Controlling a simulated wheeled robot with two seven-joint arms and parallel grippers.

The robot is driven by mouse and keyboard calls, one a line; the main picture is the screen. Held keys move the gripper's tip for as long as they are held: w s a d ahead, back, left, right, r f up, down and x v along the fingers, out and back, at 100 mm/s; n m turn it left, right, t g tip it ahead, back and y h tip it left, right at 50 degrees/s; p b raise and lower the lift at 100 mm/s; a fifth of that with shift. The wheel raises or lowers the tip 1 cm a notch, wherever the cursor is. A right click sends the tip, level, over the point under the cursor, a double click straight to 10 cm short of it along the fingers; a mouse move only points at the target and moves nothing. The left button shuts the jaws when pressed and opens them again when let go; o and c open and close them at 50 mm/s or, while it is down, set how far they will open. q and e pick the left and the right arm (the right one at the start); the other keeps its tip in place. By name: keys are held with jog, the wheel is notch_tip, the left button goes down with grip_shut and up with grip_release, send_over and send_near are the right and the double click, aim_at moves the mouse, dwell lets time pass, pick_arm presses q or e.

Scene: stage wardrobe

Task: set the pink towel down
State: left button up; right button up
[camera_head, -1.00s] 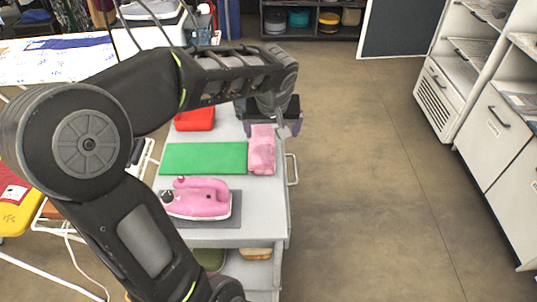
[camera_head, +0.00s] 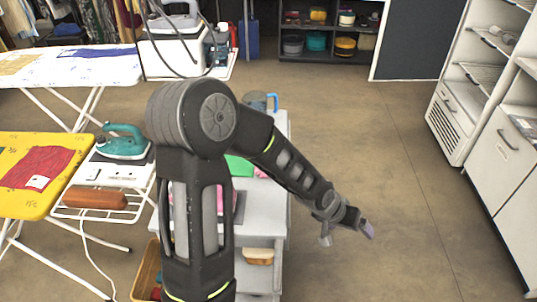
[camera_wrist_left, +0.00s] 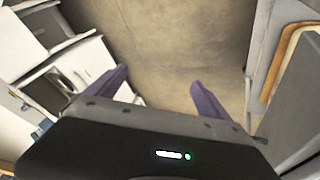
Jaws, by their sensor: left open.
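The pink towel (camera_head: 260,173) lies on the grey cart (camera_head: 262,221), beside a green cloth (camera_head: 240,166). Only a small strip of the towel shows, as my left arm hides the rest. My left gripper (camera_head: 367,230) is to the right of the cart, over open floor and clear of the towel. In the left wrist view its two purple fingers (camera_wrist_left: 160,95) are wide apart, with only floor between them. My right gripper is not in view.
A pink iron, mostly hidden, is on the cart behind my arm. Ironing boards, one with a yellow cover (camera_head: 22,196), are at left. White cabinets (camera_head: 503,135) line the right. The floor between is clear.

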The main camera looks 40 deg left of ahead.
pick_arm(q)
jog(key=s+d+f+g, duration=0.1)
jog(key=s+d+f, duration=0.3)
jog(key=s+f, duration=0.2)
jog(key=s+d+f+g, duration=0.2)
jog(key=s+d+f, duration=0.2)
jog(key=s+f, duration=0.2)
jog(key=s+d+f+g+h, duration=0.1)
jog(key=s+d+f+g, duration=0.1)
jog(key=s+d+f, duration=0.2)
jog(key=s+f, duration=0.3)
jog(key=s, duration=0.3)
jog(key=shift+d+m, duration=0.3)
jog(key=shift+m, duration=0.1)
jog(key=shift+s+f, duration=0.1)
jog(key=shift+c, duration=0.4)
